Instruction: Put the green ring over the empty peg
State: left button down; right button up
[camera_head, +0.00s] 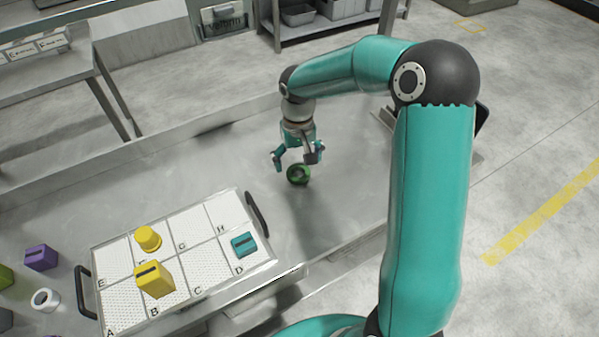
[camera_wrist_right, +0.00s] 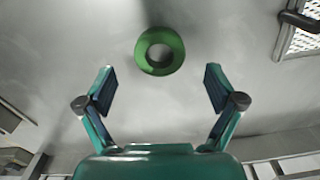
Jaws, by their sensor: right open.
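The green ring (camera_head: 290,177) lies on the grey metal table, to the right of the white tray. My right gripper (camera_head: 296,160) is open and empty just above it, pointing down. In the right wrist view the green ring (camera_wrist_right: 145,46) lies a little ahead of the spread fingers (camera_wrist_right: 160,70), centred between them and apart from both. I cannot make out an empty peg for certain. A yellow round piece (camera_head: 147,239) with a wider lower part stands upright on the tray. My left gripper is not in view.
The lettered tray (camera_head: 106,263) has dark handles and holds a yellow block (camera_head: 154,279) and a teal block (camera_head: 244,244). A purple block (camera_head: 41,258) and a white ring (camera_head: 36,301) lie to its left. The table around the green ring is clear.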

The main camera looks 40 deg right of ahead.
aim_at(298, 176)
notch_tip(298, 176, down, 4)
jog(key=shift+r, duration=0.15)
jog(key=c, duration=1.3)
jog(key=shift+o, duration=0.2)
jog(key=shift+r, duration=0.1)
